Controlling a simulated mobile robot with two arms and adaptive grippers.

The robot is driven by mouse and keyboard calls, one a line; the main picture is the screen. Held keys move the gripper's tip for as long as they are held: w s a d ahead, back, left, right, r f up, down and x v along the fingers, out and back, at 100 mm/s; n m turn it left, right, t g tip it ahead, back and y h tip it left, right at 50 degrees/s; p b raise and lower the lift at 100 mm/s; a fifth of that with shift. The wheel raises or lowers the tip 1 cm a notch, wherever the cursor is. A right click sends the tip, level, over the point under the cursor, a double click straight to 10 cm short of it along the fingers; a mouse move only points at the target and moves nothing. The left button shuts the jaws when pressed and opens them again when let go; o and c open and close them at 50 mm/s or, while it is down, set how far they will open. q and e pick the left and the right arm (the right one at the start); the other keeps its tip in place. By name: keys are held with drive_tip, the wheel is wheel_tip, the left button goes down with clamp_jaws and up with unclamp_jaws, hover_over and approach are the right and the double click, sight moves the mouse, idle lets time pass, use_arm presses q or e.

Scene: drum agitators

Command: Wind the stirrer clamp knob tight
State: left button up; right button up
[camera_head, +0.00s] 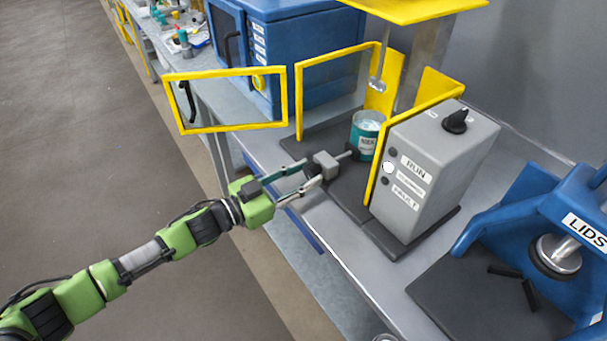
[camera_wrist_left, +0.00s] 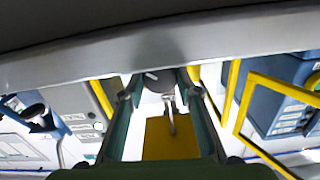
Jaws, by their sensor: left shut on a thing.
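The dark clamp knob (camera_head: 312,170) sits on the near side of a small grey clamp block (camera_head: 327,164). A thin rod and pad run from the block toward a teal tin (camera_head: 365,136) on the dark base plate. My left gripper (camera_head: 313,174) is shut on the knob, its fingers on both sides of it. In the left wrist view the knob's round grey face (camera_wrist_left: 158,82) with a short white mark lies between the fingertips (camera_wrist_left: 159,93). The stirrer (camera_head: 377,84) hangs from the yellow head above the tin. My right gripper is not in view.
A yellow-framed door (camera_head: 226,127) stands open left of the stirrer. The grey control box (camera_head: 430,165) with a black dial stands right of the tin. A blue lid press (camera_head: 545,210) is at the right, and a blue cabinet (camera_head: 290,55) is behind.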

use_arm(q)
drive_tip(key=shift+m, duration=1.1)
drive_tip(key=o, duration=1.1)
drive_tip(key=shift+o, duration=0.2)
drive_tip(key=v, duration=1.2)
